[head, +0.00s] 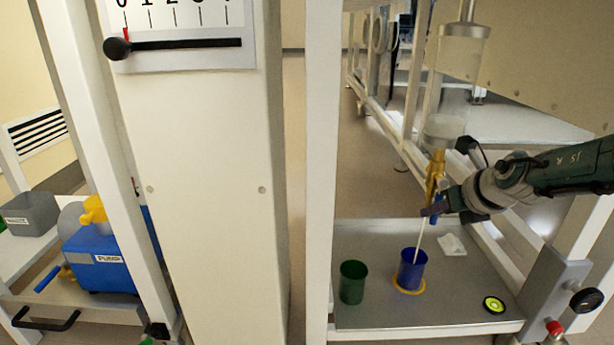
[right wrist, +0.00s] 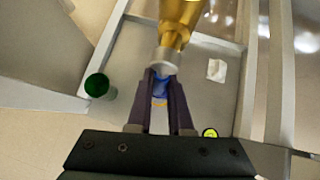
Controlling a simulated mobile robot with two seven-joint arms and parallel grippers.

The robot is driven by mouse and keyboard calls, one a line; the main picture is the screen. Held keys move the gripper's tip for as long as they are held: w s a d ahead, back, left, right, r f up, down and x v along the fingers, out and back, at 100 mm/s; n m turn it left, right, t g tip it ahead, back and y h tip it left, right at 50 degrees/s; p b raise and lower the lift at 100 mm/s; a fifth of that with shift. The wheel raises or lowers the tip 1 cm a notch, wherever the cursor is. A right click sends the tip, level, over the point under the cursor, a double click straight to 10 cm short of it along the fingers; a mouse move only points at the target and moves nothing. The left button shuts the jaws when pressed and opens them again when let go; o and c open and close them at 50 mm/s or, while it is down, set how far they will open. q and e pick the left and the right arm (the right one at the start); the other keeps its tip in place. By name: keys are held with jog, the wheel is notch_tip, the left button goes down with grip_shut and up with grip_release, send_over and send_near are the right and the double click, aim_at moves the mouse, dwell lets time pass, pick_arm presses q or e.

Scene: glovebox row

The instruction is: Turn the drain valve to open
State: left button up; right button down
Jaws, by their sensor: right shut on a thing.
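The drain valve (head: 435,172) is a brass-coloured fitting under a clear upright vessel (head: 445,128) in the head view. In the right wrist view its brass body (right wrist: 178,20) is at the top. My right gripper (head: 432,209) is at the valve's lower end, its dark fingers (right wrist: 160,92) shut on the small blue valve handle (right wrist: 161,86). The handle's exact angle is hard to read. A thin pale line (head: 420,238) runs from below the valve into a blue cup (head: 412,272); I cannot tell whether it is liquid or a tube. My left gripper is not in view.
The blue cup stands on a yellow ring (head: 409,290) on a grey tray (head: 385,312). A green cup (head: 353,284), a white cloth (head: 452,245) and a round yellow-green disc (head: 494,305) are nearby. White frame posts (head: 322,150) and a blue pump (head: 105,260) stand to the left.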

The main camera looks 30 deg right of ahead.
jog(key=shift+s+f, duration=0.15)
jog(key=shift+f, duration=0.05)
dwell(0.4)
jog(key=c, duration=0.8)
grip_release()
jog(key=shift+d+r, duration=0.1)
jog(key=shift+c, duration=0.2)
jog(key=p+v, duration=1)
jog(key=p, duration=0.3)
